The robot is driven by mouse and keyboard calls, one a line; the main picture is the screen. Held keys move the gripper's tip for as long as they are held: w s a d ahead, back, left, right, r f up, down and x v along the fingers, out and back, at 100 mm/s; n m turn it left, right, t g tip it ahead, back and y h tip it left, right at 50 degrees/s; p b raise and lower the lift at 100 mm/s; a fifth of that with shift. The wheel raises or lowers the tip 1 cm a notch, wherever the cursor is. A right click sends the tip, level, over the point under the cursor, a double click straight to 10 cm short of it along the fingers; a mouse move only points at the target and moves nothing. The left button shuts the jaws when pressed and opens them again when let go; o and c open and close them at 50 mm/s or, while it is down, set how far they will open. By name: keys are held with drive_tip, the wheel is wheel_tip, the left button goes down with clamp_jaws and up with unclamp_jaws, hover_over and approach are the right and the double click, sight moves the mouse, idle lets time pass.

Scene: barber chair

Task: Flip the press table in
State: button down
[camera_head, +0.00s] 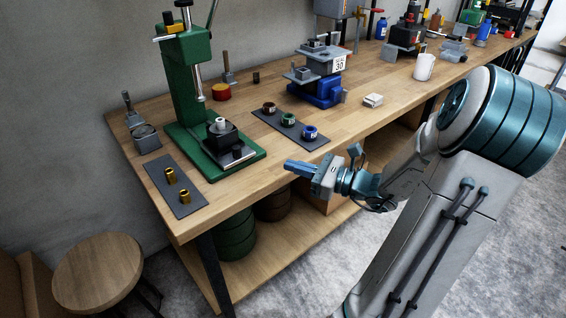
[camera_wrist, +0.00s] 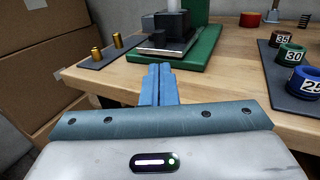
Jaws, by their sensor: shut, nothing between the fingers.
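A green arbor press (camera_head: 188,75) stands on the wooden workbench in the head view. On its green base (camera_head: 190,152) sits a black block (camera_head: 221,136) with a pale round piece on top and a grey metal plate (camera_head: 238,157) at its front. The plate also shows in the wrist view (camera_wrist: 168,50), with the press base (camera_wrist: 205,52) around it. My gripper (camera_head: 291,165) is shut and empty. It is in front of the bench's front edge, apart from the press, with its fingers (camera_wrist: 157,72) pointing toward the press base in the wrist view.
A dark mat with two brass pieces (camera_head: 170,176) lies left of the press. A mat with numbered coloured rings (camera_head: 288,120) lies right. A blue-based fixture (camera_head: 320,88), a white block (camera_head: 373,101) and a white mug (camera_head: 424,67) stand farther right. A stool (camera_head: 98,270) is at lower left.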

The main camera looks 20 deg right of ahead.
sight(240, 151)
drive_tip(key=b+x, duration=0.1)
drive_tip(key=x, duration=1.1)
drive_tip(key=shift+a, duration=0.1)
drive_tip(key=shift+w, duration=0.15)
